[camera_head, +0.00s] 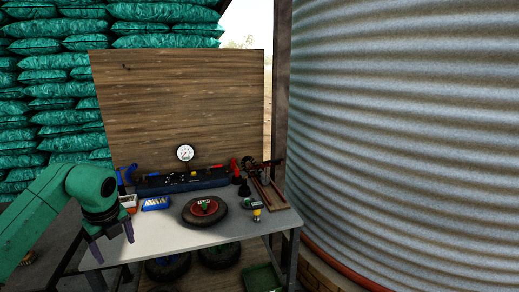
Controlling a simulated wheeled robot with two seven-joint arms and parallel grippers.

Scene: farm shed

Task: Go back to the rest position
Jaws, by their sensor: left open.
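My left gripper (111,244) hangs at the left front corner of the workbench (180,244), fingers pointing down. Its jaws are open and nothing shows between them. The green arm (45,205) comes in from the left. My right gripper is not in the view.
On the bench are a wheel with a red hub (205,210), a blue-and-white box (156,204), a dark tool tray (182,181), a round gauge (185,153) and a wooden rack (270,192). A corrugated tank (405,130) stands at right. The bench's front middle is clear.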

